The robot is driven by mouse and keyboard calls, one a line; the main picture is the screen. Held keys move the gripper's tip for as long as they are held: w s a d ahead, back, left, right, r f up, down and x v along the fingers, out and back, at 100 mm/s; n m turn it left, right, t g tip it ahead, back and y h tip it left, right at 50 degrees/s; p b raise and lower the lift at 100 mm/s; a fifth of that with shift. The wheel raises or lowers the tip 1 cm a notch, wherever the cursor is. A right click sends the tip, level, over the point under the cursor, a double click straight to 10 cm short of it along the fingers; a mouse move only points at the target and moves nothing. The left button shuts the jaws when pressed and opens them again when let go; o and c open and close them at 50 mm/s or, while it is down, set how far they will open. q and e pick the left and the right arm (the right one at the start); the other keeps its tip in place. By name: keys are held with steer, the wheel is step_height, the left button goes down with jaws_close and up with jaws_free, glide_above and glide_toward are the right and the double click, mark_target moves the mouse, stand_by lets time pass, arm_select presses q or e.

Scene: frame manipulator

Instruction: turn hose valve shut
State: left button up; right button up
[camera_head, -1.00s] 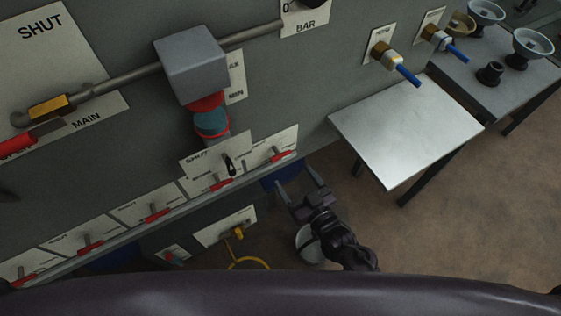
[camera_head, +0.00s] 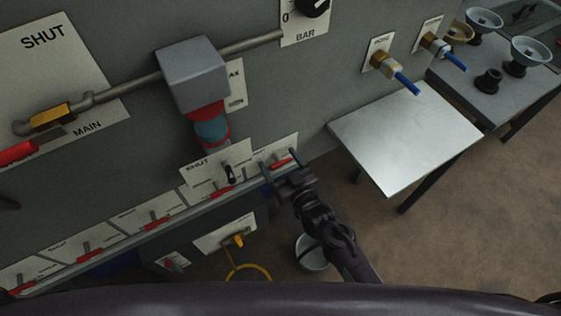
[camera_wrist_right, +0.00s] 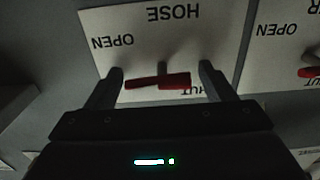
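The hose valve's red lever (camera_wrist_right: 158,81) lies crosswise on a white plate marked HOSE (camera_wrist_right: 165,30), upside down in the right wrist view. OPEN is readable there; the SHUT lettering is partly hidden. In the head view the lever (camera_head: 281,163) is on the rightmost plate of the lower row. My right gripper (camera_head: 279,162) is open at this plate. In the wrist view its fingers (camera_wrist_right: 160,80) stand on either side of the lever, one near each end, with no clear grip on it. I cannot tell whether they touch it. My left gripper is not recognisable.
Several similar red-lever valves (camera_head: 156,217) line the ledge to the left. A grey box (camera_head: 192,73) and pipe stand out from the wall above. A metal table (camera_head: 405,135) is at right. A yellow hose (camera_head: 246,268) hangs from a brass tap (camera_head: 238,240) below.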

steer(key=c, duration=0.8)
steer(key=shift+n, duration=0.4)
steer(key=n, duration=0.3)
steer(key=shift+n, duration=0.4)
steer(key=n, duration=0.4)
steer(key=shift+s+a+n, duration=0.1)
steer(key=shift+n, duration=0.2)
steer(key=n, duration=0.8)
steer(key=shift+a+n, duration=0.1)
steer(key=shift+n, duration=0.2)
